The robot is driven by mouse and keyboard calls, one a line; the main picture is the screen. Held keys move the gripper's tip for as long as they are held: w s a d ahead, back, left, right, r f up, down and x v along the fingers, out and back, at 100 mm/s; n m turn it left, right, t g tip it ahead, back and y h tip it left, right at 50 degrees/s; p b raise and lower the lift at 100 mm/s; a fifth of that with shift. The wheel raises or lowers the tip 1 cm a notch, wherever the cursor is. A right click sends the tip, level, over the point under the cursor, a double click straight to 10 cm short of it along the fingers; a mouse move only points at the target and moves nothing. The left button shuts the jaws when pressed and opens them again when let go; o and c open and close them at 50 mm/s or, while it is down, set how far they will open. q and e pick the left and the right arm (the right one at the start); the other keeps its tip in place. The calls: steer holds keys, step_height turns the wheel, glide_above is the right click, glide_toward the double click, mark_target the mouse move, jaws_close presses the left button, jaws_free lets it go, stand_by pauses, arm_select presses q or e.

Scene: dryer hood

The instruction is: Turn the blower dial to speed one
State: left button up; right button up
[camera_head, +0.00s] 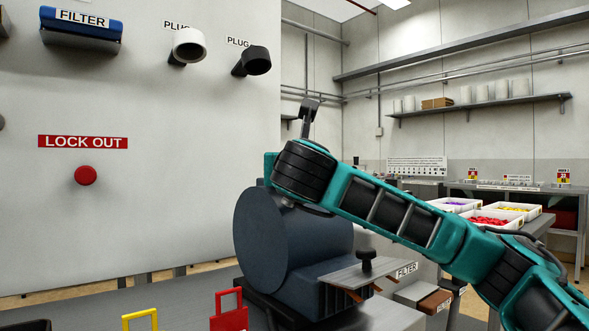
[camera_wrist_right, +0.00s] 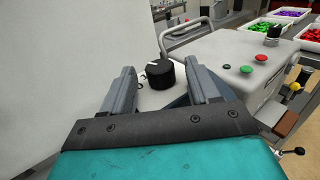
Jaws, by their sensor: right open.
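A round black dial (camera_wrist_right: 158,75) with a white pointer mark on top shows in the right wrist view, on a pale surface. My right gripper (camera_wrist_right: 162,84) is open, with one finger to the left of the dial and one to the right in the picture. I cannot tell whether either finger touches it, and no speed marks are readable. A second black dial (camera_wrist_right: 273,32) with a pale base sits farther right. In the head view my right arm reaches in from the right, and its fingers and the dial are hidden. My left gripper is not in view.
A grey box carries a green button (camera_wrist_right: 246,69), a red button (camera_wrist_right: 261,57) and a metal handle (camera_wrist_right: 195,30). A large white panel (camera_head: 150,220) fills the left. A dark blue drum (camera_head: 280,240) stands beneath my right arm. White trays (camera_head: 490,221) lie behind.

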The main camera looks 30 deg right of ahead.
steer(key=v, duration=1.2)
steer(key=shift+s, duration=0.3)
